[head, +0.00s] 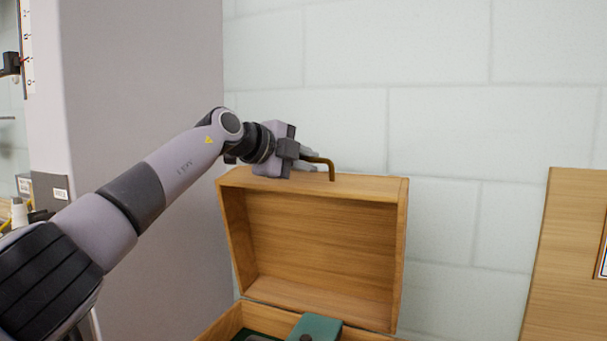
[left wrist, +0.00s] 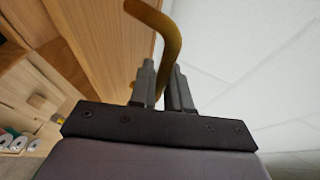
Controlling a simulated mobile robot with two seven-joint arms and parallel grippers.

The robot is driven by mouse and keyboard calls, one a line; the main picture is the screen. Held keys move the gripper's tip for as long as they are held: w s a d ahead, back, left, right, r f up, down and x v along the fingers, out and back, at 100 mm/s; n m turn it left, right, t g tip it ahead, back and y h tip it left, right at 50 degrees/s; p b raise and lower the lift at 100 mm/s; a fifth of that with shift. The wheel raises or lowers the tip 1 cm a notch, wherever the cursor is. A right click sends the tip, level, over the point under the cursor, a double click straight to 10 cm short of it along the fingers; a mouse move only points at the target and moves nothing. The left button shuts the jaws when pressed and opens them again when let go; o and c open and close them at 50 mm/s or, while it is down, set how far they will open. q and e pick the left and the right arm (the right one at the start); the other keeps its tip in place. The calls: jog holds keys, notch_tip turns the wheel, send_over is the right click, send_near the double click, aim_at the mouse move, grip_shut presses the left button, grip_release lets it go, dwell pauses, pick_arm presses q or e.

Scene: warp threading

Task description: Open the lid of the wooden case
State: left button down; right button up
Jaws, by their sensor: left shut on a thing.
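The wooden case (head: 233,316) stands at the bottom centre of the head view, its front cut off by the lower edge. Its lid (head: 320,238) is raised to about upright, with the hollow inside facing me. A curved brass handle (head: 326,161) is on the lid's top edge. My left gripper (head: 306,154) is at that edge, shut on the handle. In the left wrist view the handle (left wrist: 160,35) runs between the two fingers, with the wooden lid to the left. My right gripper is not in view.
A green object (head: 316,327) lies inside the case, partly cut off. A grey column (head: 150,80) stands left of the case, and a white block wall (head: 440,130) is behind. A wooden board (head: 570,260) is at the right. The space above the lid is clear.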

pick_arm(q)
jog(key=shift+w+f, duration=0.1)
jog(key=shift+w, duration=0.1)
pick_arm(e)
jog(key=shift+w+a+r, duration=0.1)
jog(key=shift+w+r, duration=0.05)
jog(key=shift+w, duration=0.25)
pick_arm(q)
jog(key=c, duration=1.2)
grip_release()
jog(key=shift+o, duration=0.2)
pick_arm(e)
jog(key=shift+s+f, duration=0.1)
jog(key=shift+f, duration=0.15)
